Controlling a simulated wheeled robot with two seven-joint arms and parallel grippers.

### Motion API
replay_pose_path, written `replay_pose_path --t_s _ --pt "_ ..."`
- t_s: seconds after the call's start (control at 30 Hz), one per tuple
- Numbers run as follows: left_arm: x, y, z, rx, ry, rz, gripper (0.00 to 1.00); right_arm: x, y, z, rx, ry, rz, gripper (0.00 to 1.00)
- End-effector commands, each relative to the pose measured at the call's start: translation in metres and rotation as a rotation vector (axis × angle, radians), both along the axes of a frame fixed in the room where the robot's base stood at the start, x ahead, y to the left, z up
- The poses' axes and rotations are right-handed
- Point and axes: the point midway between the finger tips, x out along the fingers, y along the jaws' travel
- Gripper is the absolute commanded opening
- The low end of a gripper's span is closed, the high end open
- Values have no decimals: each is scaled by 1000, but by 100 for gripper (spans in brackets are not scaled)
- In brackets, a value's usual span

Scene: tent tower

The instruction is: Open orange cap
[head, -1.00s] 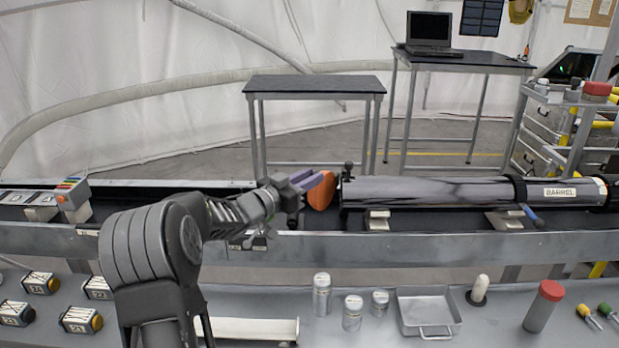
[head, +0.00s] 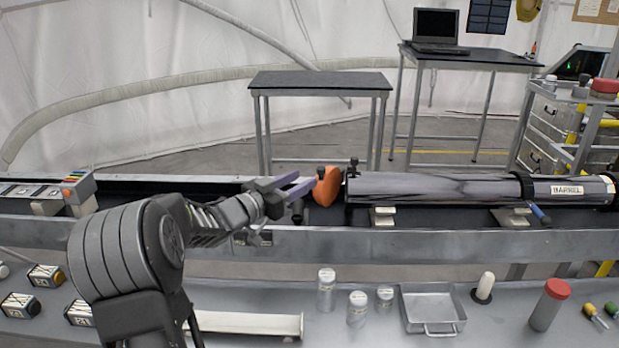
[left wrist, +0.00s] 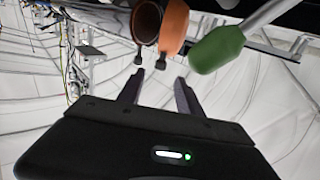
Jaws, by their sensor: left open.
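The orange cap (head: 328,186) stands at the left end of the shiny barrel (head: 435,187) in the head view. In the left wrist view the cap (left wrist: 174,26) is beside the barrel's dark round mouth (left wrist: 146,24), swung aside rather than over it. Small dark knobs show by the barrel's rim. My left gripper (head: 305,188) is open and empty, just left of the cap; its fingers (left wrist: 157,88) also show in the left wrist view, with nothing between them. Whether a fingertip touches the cap is unclear. My right gripper is not in view.
A green-tipped rod (left wrist: 217,48) is close beside the cap in the left wrist view. The barrel lies on supports along a long rail (head: 450,243). Jars (head: 326,289), a metal tray (head: 432,325) and a red-topped cylinder (head: 550,304) stand on the front bench.

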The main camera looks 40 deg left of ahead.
Motion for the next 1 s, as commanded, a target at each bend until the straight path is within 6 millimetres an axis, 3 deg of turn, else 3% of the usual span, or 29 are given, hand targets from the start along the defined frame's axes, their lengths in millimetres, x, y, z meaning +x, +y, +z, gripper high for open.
replay_pose_path --t_s 0.17,0.43,0.57,0.67,0.83,0.9,1.0 --pt "-17 1 0 -1 0 1 42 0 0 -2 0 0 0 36" --pt "-18 1 0 -1 0 0 42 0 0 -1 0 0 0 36" --pt "-15 -5 0 0 -5 -12 32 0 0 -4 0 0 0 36" --pt "-6 -25 12 13 -39 -50 23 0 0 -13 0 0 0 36" --pt "-3 -87 57 28 -173 -109 10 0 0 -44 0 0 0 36" --pt "-10 -103 73 140 -240 -60 4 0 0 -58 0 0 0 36" --pt "-19 -108 79 341 -272 36 0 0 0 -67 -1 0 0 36"
